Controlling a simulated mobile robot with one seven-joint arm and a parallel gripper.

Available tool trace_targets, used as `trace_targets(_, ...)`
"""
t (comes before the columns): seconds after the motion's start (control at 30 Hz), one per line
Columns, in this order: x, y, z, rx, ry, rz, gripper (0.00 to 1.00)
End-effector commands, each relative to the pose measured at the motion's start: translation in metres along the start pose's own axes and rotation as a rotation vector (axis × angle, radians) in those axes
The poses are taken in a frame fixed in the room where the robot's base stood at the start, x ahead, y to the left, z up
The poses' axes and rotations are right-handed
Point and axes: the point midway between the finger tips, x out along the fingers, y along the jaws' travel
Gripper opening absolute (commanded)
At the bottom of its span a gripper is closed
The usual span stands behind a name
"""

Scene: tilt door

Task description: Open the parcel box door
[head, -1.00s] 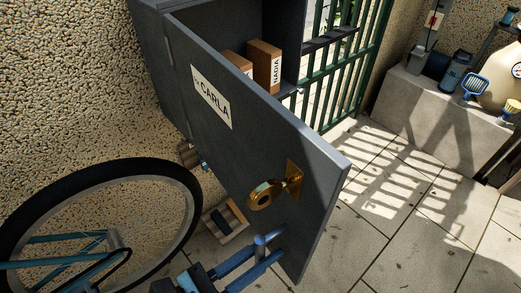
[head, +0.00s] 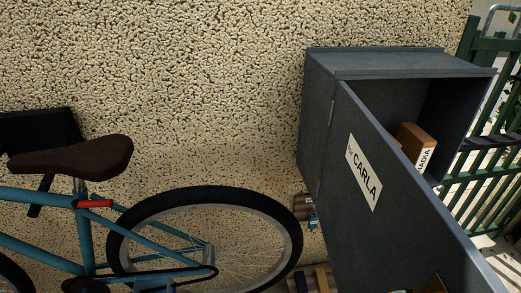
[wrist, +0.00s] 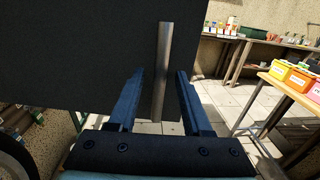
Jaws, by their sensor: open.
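The grey parcel box (head: 400,62) is on the pebbled wall at the right of the head view. Its door (head: 385,225), labelled CARLA, is hinged at the left and stands open, swung out toward the viewer. The box's inside shows past it. In the wrist view a dark panel, seemingly the door (wrist: 80,55), fills the upper left. My gripper (wrist: 160,74) is open, with a grey metal bar (wrist: 163,60) upright between its fingers. Contact with the bar cannot be told.
A brown parcel (head: 415,143) labelled NADIA stands inside the box. A teal bicycle (head: 85,225) leans along the wall at the left. A green gate (head: 490,185) is right of the box. The wrist view shows a workbench (wrist: 255,40) and a table with coloured bins (wrist: 292,75).

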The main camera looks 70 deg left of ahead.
Motion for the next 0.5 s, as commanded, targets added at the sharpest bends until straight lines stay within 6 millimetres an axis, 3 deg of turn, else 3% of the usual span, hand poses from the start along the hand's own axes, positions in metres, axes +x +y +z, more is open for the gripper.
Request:
trace_targets(0.3,-0.071,0.000,-0.004,0.000,0.004,0.004,0.49)
trace_targets(0.5,-0.101,0.000,-0.002,0.000,0.002,0.000,0.49)
